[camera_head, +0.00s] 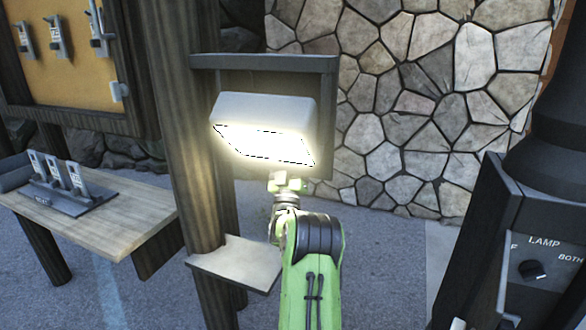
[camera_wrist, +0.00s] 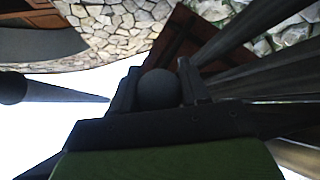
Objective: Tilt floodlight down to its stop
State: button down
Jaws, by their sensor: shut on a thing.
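The floodlight (camera_head: 262,108) is a pale grey box, lit, on a dark wooden post in the head view. Its glowing face (camera_head: 265,145) points down and toward me. In the wrist view a bright white area (camera_wrist: 50,110), likely that face, fills the left side. My gripper (camera_head: 288,183) is just below the floodlight's lower right edge. In the wrist view my gripper (camera_wrist: 157,86) is shut on a dark round knob (camera_wrist: 158,92), one finger on each side. How the knob joins the floodlight is hidden.
A small wooden shelf (camera_head: 238,263) juts from the post beside my arm. A bench (camera_head: 120,222) with a dark rack (camera_head: 70,195) stands left. A dark box with a LAMP switch (camera_head: 532,269) stands right. A stone wall (camera_head: 430,100) is behind.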

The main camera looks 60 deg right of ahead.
jog(key=shift+r, duration=0.3)
jog(key=c, duration=0.6)
grip_release()
jog(key=shift+f, duration=0.1)
